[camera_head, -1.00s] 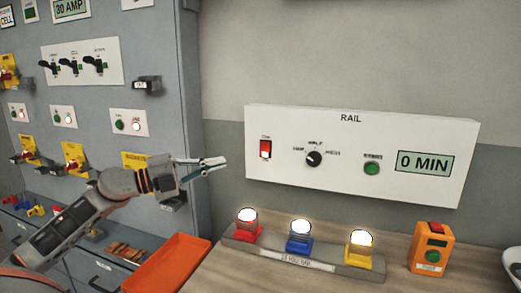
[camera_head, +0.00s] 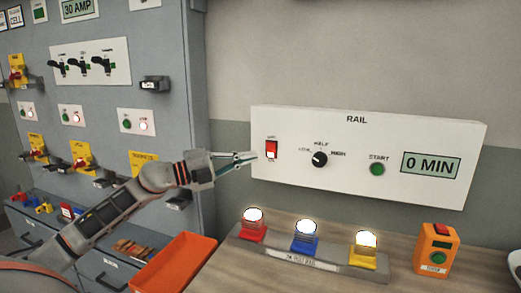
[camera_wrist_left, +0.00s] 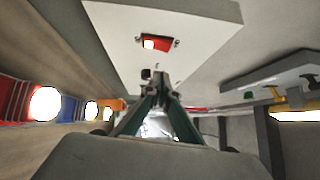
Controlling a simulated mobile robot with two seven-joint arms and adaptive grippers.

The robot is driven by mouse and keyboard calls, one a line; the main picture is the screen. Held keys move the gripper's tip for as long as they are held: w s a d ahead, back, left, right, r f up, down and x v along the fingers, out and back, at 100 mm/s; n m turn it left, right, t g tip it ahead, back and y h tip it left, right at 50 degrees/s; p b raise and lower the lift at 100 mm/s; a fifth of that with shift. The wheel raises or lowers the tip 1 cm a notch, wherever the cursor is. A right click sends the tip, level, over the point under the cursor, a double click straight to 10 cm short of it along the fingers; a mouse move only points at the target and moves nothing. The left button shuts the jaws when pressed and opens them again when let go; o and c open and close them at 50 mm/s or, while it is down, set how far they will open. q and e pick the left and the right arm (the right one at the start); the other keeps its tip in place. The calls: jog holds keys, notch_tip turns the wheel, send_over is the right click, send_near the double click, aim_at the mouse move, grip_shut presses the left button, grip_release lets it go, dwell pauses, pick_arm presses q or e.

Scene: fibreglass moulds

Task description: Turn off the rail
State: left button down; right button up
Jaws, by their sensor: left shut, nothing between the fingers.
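The white RAIL panel (camera_head: 400,190) is on the wall, with a red rocker switch (camera_head: 271,149) at its left end. The rocker shows red above and a bright white patch below. A black knob (camera_head: 320,160), a green START button (camera_head: 377,169) and a display (camera_head: 431,165) reading 0 MIN are to its right. My left gripper (camera_head: 251,158) is shut and empty, its tips just left of and slightly below the switch. In the left wrist view the switch (camera_wrist_left: 156,43) shows beyond the shut fingertips (camera_wrist_left: 157,88). Contact cannot be told. My right gripper is not in view.
A bar with red (camera_head: 253,222), blue (camera_head: 305,235) and yellow (camera_head: 366,248) lamps, all glowing white, stands on the bench below the panel. An orange box (camera_head: 436,250) with a green button stands right. An orange tray (camera_head: 178,265) and grey cabinet (camera_head: 165,60) are left.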

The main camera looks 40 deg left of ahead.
aim_at(273, 147)
pick_arm(q)
jog(key=shift+w+d+r+p, duration=0.1)
jog(key=shift+w+r+p, duration=0.05)
jog(key=shift+w, duration=1.35)
jog(key=shift+w+d+r+p, duration=0.1)
jog(key=shift+w+r+p, duration=0.05)
jog(key=shift+w, duration=1.35)
jog(key=shift+a, duration=0.15)
